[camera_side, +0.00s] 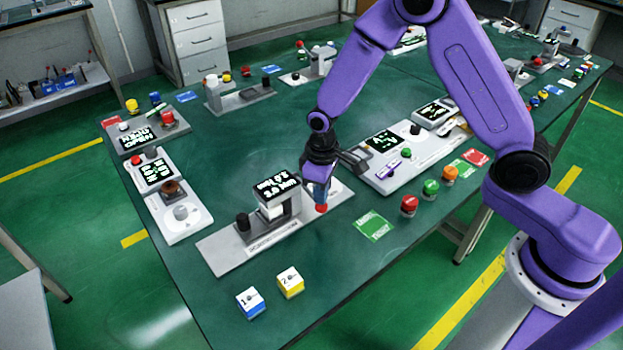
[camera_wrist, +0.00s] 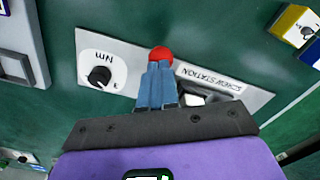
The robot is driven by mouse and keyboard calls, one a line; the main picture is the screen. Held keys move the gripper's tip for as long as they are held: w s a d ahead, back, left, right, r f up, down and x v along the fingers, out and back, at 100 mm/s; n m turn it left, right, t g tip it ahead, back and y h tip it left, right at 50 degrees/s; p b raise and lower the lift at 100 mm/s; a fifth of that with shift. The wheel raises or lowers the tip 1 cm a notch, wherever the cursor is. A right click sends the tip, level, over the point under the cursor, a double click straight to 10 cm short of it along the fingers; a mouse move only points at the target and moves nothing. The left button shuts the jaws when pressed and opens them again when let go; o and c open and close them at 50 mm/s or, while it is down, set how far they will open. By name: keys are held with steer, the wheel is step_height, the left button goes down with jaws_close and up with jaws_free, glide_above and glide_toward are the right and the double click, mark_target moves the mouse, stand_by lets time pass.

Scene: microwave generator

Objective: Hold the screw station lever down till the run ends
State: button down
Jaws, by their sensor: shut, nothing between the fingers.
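The screw station (camera_side: 222,258) is a light grey plate with an upright post and a dark display (camera_side: 277,188) whose text is too small to read surely. Its lever has a red ball knob (camera_side: 321,208), which also shows in the wrist view (camera_wrist: 160,53). My gripper (camera_side: 321,198) points down at the red knob. Its blue fingers (camera_wrist: 157,68) are shut together with their tips at the knob, apparently touching it. The fingers hide the lever's shaft and part of the plate. How far down the lever sits cannot be told.
A black dial (camera_wrist: 98,76) marked Nm sits on the plate. A blue-white block (camera_side: 250,302) and a yellow-white block (camera_side: 290,282) stand in front. Red (camera_side: 409,205), green (camera_side: 430,188) and orange (camera_side: 450,174) buttons and a panel (camera_side: 385,160) lie to the right.

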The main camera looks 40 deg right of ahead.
steer(key=shift+s, duration=0.1)
step_height(320, 180, up, 10)
stand_by(1.4)
steer(key=s+d+r+n, duration=0.2)
steer(key=s+d, duration=0.1)
steer(key=s, duration=0.6)
steer(key=s+d+r+n, duration=0.2)
steer(key=s+d, duration=0.1)
steer(key=s, duration=0.6)
steer(key=s+d+r+n, duration=0.2)
steer(key=s+d+r, duration=0.1)
steer(key=s, duration=0.6)
steer(key=shift+s+n, duration=0.3)
steer(key=shift+s, duration=0.05)
